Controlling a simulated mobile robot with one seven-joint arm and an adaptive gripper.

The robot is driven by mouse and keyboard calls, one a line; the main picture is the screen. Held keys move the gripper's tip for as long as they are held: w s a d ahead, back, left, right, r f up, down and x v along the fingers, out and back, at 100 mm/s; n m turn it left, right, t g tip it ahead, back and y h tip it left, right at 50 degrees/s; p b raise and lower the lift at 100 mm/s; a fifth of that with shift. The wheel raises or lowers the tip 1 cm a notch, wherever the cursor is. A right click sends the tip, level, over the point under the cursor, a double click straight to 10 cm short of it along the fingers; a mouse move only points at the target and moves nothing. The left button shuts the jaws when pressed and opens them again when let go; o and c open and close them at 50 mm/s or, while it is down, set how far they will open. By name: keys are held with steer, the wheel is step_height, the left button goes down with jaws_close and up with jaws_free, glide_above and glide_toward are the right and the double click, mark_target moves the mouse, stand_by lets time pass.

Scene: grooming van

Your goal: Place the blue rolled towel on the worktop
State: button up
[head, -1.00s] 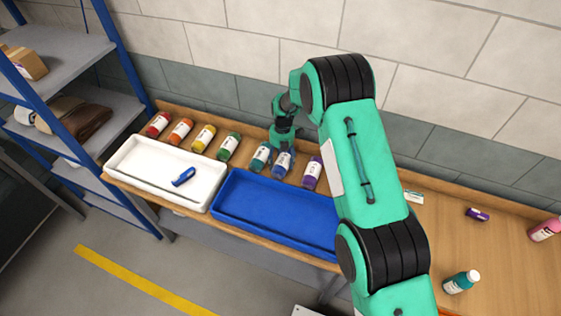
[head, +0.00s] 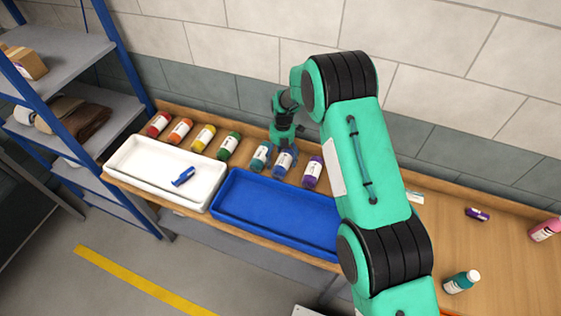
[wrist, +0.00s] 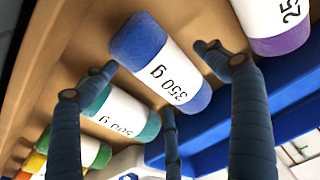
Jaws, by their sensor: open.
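The blue rolled towel (head: 284,163), with a white label, lies on the wooden worktop (head: 420,235) behind the blue tray, between a teal roll and a purple roll. In the wrist view the blue towel (wrist: 142,38) shows its "350 g" label. My gripper (head: 284,145) is just above the towel. In the wrist view its fingers (wrist: 155,75) are spread open around the towel, with gaps visible; whether any finger touches it I cannot tell.
The teal roll (head: 261,156) and purple roll (head: 313,172) lie close on either side. A blue tray (head: 275,212) and a white tray (head: 125,178) stand in front. The wall is close behind.

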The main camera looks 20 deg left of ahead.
mark_target(282, 156)
step_height(282, 156, up, 11)
steer(key=w, duration=0.1)
steer(key=shift+w+f+b, duration=0.2)
steer(key=shift+b, duration=0.25)
stand_by(0.5)
